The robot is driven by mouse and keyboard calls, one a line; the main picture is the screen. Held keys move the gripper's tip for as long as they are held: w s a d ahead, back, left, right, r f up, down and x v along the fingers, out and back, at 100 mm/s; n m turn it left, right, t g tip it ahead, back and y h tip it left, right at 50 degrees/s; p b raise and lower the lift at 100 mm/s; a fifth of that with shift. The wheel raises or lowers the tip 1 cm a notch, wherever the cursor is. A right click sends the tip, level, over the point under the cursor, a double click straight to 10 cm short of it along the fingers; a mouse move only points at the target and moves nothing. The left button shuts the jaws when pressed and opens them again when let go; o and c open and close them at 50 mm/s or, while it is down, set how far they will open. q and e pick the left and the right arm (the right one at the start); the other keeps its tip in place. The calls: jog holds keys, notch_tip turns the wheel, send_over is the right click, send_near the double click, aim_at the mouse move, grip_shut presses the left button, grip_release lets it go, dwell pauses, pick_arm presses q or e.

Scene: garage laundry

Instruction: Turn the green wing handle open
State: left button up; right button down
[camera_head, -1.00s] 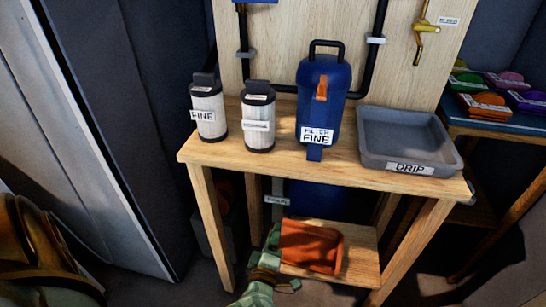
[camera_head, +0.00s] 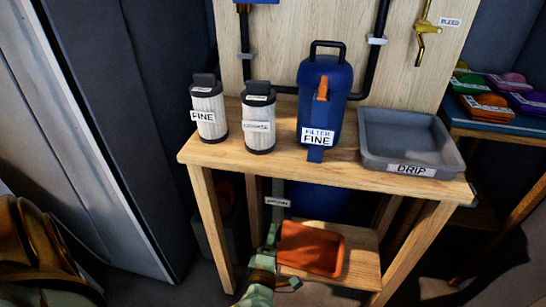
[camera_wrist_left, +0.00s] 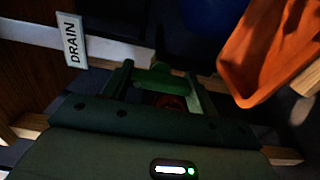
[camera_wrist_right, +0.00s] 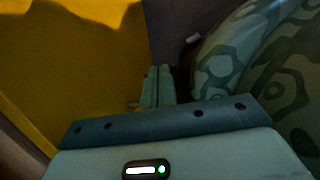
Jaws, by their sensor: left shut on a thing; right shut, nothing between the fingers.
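The green wing handle (camera_wrist_left: 155,76) is in the left wrist view, between the fingers of my left gripper, beside the white DRAIN label (camera_wrist_left: 71,40). My left gripper (camera_wrist_left: 157,84) is shut on the handle. In the head view my left gripper (camera_head: 270,244) is low, under the front of the bench beside the orange tray. The handle is too small and too covered there to read its angle. My right gripper (camera_wrist_right: 158,75) is shut and empty in the right wrist view, near a yellow surface. It is not in the head view.
A wooden bench (camera_head: 232,158) holds two filter cartridges (camera_head: 208,108), a blue filter housing (camera_head: 318,95) and a grey DRIP tray (camera_head: 411,170). An orange tray (camera_head: 311,248) sits on the lower shelf. A brass BLEED valve (camera_head: 424,30) is on the back panel.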

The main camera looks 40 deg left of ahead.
pick_arm(q)
jog(key=o, duration=1)
jog(key=shift+s+f, duration=0.1)
jog(key=shift+f, duration=0.05)
pick_arm(e)
jog(key=shift+w+a, duration=0.15)
jog(key=shift+w, duration=0.1)
jog(key=shift+a, duration=0.1)
pick_arm(q)
jog(key=shift+s+d, duration=0.1)
jog(key=shift+d, duration=0.05)
jog(key=p+v, duration=0.4)
jog(key=v, duration=1.2)
pick_arm(e)
jog(key=s+d+f+m+g+y, duration=0.1)
jog(key=s+f+m, duration=0.1)
jog(key=s, duration=1.2)
jog(key=shift+f, duration=0.6)
